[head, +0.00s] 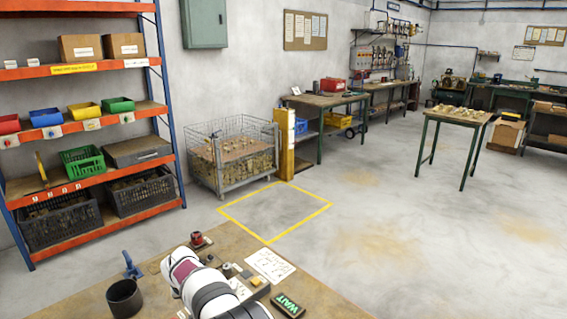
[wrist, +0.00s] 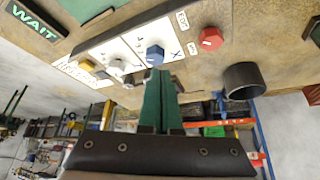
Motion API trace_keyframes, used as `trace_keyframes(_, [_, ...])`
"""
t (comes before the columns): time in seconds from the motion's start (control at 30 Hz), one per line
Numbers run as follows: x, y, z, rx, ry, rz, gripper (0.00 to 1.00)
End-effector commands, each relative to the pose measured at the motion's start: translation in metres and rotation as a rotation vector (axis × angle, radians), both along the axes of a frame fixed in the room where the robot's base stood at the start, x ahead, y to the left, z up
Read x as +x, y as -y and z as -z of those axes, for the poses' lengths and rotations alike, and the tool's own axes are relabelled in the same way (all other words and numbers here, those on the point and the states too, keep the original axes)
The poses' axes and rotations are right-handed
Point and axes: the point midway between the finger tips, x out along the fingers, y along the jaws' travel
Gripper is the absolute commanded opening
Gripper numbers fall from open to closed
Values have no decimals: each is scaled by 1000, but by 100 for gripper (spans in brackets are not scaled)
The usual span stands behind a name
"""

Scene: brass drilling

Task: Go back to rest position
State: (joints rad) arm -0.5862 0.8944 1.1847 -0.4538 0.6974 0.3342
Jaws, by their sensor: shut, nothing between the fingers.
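My gripper (wrist: 158,76) shows in the wrist view as two green fingers, shut together with nothing between them. Its tips point toward the blue knob (wrist: 155,55) on a labelled switch panel (wrist: 130,42); I cannot tell whether they touch it. A white knob (wrist: 119,67) and a yellow knob (wrist: 88,65) sit along the same panel, and a red knob (wrist: 210,38) stands apart beside it. In the head view my white arm reaches over the workbench (head: 235,245) and hides part of the panel; the fingers are hidden there.
On the bench stand a black cup (head: 124,298), a blue clamp-like item (head: 131,265), the red knob (head: 197,239), a paper sheet (head: 270,265) and a WAIT sign (head: 288,305). Beyond lie an orange shelf (head: 95,187), a wire crate (head: 232,155) and open floor.

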Motion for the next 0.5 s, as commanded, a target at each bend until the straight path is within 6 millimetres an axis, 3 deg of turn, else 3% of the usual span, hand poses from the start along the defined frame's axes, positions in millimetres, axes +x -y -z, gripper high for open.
trace_keyframes(0.27, [0, 1, -3, 0, -2, 2, 0])
trace_keyframes(0.33, [-2, 13, -12, 0, -11, 21, 0])
trace_keyframes(0.37, [-5, 25, -20, -1, -23, 42, 0])
trace_keyframes(0.43, [-22, 68, -48, -2, -69, 114, 0])
trace_keyframes(0.5, [-57, 124, -80, 1, -141, 212, 0])
